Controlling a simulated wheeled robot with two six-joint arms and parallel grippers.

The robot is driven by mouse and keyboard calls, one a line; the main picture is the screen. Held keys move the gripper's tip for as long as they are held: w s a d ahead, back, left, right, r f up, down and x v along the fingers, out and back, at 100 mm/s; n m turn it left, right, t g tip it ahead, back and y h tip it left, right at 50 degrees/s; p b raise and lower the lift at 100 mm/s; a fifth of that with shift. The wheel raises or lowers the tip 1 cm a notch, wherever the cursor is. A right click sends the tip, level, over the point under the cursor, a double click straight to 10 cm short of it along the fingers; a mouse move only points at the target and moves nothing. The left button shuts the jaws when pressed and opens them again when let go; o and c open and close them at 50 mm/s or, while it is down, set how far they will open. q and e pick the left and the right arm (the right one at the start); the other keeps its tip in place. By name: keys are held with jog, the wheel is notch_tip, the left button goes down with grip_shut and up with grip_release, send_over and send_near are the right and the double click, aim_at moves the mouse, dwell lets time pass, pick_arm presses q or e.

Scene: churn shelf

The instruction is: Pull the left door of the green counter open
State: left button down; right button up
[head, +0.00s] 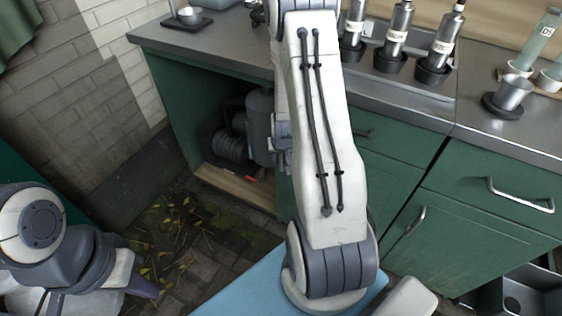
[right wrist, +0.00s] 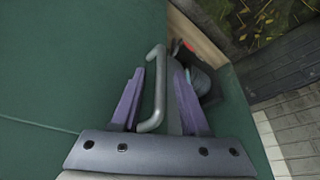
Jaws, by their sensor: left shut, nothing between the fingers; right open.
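The green counter (head: 180,100) stands across the head view. Its left door (right wrist: 70,65) fills the left of the right wrist view, with a grey bar handle (right wrist: 152,90) near its edge. My right gripper (right wrist: 160,85) is open, with its purple fingers on either side of the handle; contact is not clear. In the head view my right arm hides this gripper, the handle and most of the door. The dark interior shows beside the door's edge; how far the door stands open is unclear. My left gripper (head: 146,287) is shut and empty, low at the left, away from the counter.
Grey canisters (head: 260,125) stand inside the open compartment. Bottles (head: 398,30) and a metal cup (head: 511,95) stand on the grey countertop (head: 225,47). A brick wall (head: 75,85) is at left. A right-hand door handle (head: 415,219) projects. Paving with leaves (head: 185,230) lies clear in front.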

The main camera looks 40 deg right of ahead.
jog(key=shift+x, duration=0.75)
grip_shut()
dwell(0.9)
